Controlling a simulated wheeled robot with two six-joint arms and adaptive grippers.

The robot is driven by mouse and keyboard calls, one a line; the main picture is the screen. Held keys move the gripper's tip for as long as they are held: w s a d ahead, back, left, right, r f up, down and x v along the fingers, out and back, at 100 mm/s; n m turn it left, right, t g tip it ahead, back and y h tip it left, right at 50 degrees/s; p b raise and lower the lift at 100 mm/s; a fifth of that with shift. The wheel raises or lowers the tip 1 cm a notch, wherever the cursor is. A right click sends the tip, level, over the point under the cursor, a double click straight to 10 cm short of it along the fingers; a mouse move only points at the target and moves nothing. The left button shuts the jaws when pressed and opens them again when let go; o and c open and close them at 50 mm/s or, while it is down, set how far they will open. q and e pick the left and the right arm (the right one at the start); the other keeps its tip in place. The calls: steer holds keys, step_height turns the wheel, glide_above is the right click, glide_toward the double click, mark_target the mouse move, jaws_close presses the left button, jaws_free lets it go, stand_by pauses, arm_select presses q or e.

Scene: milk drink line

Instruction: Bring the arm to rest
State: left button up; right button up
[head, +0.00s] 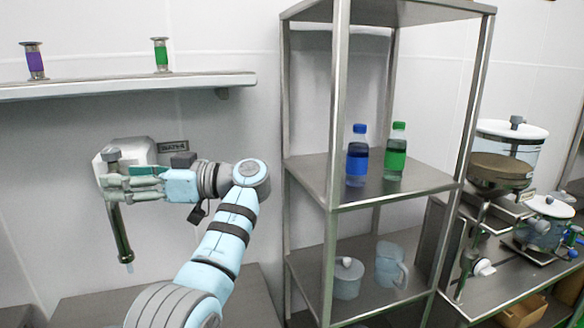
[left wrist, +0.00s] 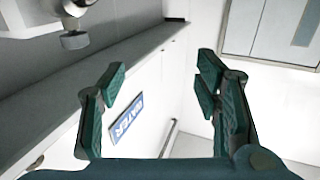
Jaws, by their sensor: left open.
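My left arm (head: 228,230) reaches up from the bottom of the head view and bends left at its upper joint. My left gripper (head: 125,185) points left, in front of the white wall-mounted water unit (head: 137,150) and partly covering it. In the left wrist view the left gripper (left wrist: 162,75) is open, with its fingers wide apart and nothing between them. A blue WATER sign (left wrist: 127,118) on the wall shows between the fingers. I cannot tell whether the gripper touches the unit. My right gripper is in neither view.
A wall shelf (head: 130,86) with purple and green cylinders is above the gripper. To the right stands a metal rack (head: 400,188) with a blue bottle (head: 357,157), a green bottle (head: 396,152), a lidded pot (head: 347,279) and a jug (head: 391,266). Dispensers (head: 505,155) stand at far right.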

arm_select(q)
steer(key=s+a+f+m+h, duration=0.2)
steer(key=s+f+m+h, duration=0.1)
steer(key=f, duration=1)
steer(key=s+a+f+m+t+h, duration=0.1)
steer(key=s+f+m+h, duration=0.15)
steer(key=f, duration=1.05)
steer(key=s+a+f+m+h, duration=0.2)
steer(key=s+f+m+h, duration=0.1)
steer(key=f, duration=1)
steer(key=s+d+f+m+t+h, duration=0.15)
steer(key=s+f+m+h, duration=0.25)
steer(key=s+f, duration=0.7)
steer(key=s+d+r+m+h, duration=0.1)
steer(key=s+d+m+h, duration=0.2)
steer(key=s, duration=0.5)
steer(key=s+d+r+m+h, duration=0.1)
steer(key=s+d+m+h, duration=0.15)
steer(key=s+d, duration=0.35)
step_height(320, 180, down, 21)
steer(key=s+a+b, duration=0.2)
steer(key=a+b, duration=0.1)
steer(key=s+f+g+b, duration=0.2)
steer(key=s+f, duration=1.3)
steer(key=f, duration=0.2)
steer(key=shift+a+f+y+b, duration=0.15)
steer(key=shift+a+y+b, duration=0.1)
steer(key=shift+y+b, duration=0.15)
